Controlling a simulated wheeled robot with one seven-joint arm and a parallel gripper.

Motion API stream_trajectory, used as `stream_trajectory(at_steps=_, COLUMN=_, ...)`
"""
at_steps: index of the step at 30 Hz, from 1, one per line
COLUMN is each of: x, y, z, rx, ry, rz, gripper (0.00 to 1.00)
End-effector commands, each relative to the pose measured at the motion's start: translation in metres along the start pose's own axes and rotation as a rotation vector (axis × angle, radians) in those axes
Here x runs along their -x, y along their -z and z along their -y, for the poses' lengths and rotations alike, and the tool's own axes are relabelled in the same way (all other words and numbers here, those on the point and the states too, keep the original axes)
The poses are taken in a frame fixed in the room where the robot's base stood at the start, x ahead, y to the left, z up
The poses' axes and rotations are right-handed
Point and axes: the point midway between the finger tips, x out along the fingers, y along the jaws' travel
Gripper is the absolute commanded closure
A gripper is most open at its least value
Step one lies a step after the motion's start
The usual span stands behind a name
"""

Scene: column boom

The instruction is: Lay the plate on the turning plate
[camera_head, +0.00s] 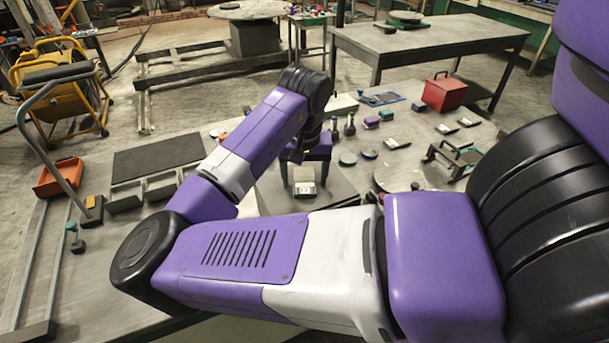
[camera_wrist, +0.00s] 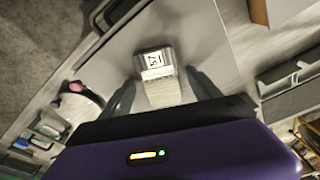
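A small pale block-like piece with a printed label (camera_wrist: 155,62) lies below my gripper, and I take it to be the plate. It also shows in the head view (camera_head: 304,180), on a grey flat surface under the end of my arm. My gripper (camera_wrist: 163,90) is open, with one dark finger on each side of the piece and visible gaps between. A pale round disc (camera_head: 394,180), apparently the turning plate, lies on the bench to the right in the head view, partly hidden by my arm. In the wrist view, a pink-and-dark knob is at the left.
Several small parts stand around the disc, with a red box (camera_head: 444,92) behind them. Grey trays (camera_head: 143,192) and a dark mat (camera_head: 158,158) lie on the left. A metal clamp-like frame (camera_head: 455,157) stands at the right. A grey table (camera_head: 430,42) stands behind the bench.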

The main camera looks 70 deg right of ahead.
Motion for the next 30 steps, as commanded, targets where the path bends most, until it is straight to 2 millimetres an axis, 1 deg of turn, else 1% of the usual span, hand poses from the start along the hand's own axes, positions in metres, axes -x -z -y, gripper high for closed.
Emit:
stream_trajectory(at_steps=7, x=0.002, y=0.0, z=0.0, rx=0.0, ry=0.001, rz=0.0, gripper=0.28)
stream_trajectory(at_steps=11, x=0.011, y=0.001, z=0.0, rx=-0.001, ry=0.0, rz=-0.001, gripper=0.28)
stream_trajectory(at_steps=14, x=0.027, y=0.001, z=0.0, rx=0.0, ry=0.001, rz=-0.003, gripper=0.28)
stream_trajectory(at_steps=21, x=0.077, y=0.001, z=0.0, rx=-0.002, ry=0.001, rz=-0.003, gripper=0.28)
stream_trajectory(at_steps=24, x=0.095, y=0.001, z=0.0, rx=-0.002, ry=0.001, rz=-0.003, gripper=0.28)
stream_trajectory(at_steps=27, x=0.109, y=0.001, z=0.0, rx=0.0, ry=0.002, rz=-0.002, gripper=0.28)
stream_trajectory(at_steps=30, x=0.118, y=0.001, z=0.0, rx=-0.001, ry=0.001, rz=0.0, gripper=0.28)
